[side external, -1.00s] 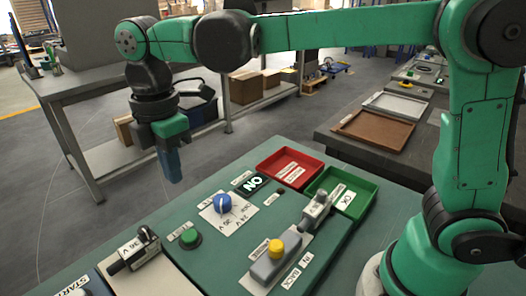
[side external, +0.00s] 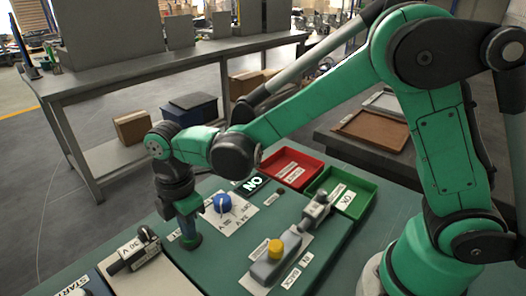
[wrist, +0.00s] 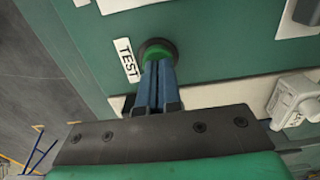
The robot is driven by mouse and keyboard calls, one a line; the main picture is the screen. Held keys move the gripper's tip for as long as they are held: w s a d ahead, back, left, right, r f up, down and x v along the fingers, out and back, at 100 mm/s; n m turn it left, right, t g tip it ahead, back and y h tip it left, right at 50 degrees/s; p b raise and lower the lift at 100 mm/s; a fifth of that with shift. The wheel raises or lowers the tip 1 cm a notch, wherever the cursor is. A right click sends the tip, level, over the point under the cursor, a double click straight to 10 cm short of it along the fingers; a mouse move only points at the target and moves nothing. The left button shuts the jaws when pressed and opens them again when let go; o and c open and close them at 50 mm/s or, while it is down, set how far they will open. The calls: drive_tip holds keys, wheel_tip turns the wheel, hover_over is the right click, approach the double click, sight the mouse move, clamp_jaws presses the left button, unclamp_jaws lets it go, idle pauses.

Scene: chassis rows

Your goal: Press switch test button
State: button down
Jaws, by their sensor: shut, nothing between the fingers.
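The green round test button (wrist: 158,52) sits in a dark ring on the green panel, beside a white TEST label (wrist: 127,60) in the wrist view. My gripper (wrist: 157,66) is shut and empty, its blue fingers pointing at the button, with the tips overlapping its near edge in the picture. I cannot tell whether they touch it.
A blue knob (side external: 222,203) stands close to the right of my gripper. A grey device with a yellow button (side external: 275,249) is further right. A red tray (side external: 290,168) and a green tray (side external: 341,192) lie at the back. A grey connector block (side external: 139,250) is at left.

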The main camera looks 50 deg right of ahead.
drive_tip(key=shift+f, duration=1)
wheel_tip(320, 180, up, 14)
drive_tip(key=shift+r, duration=0.15)
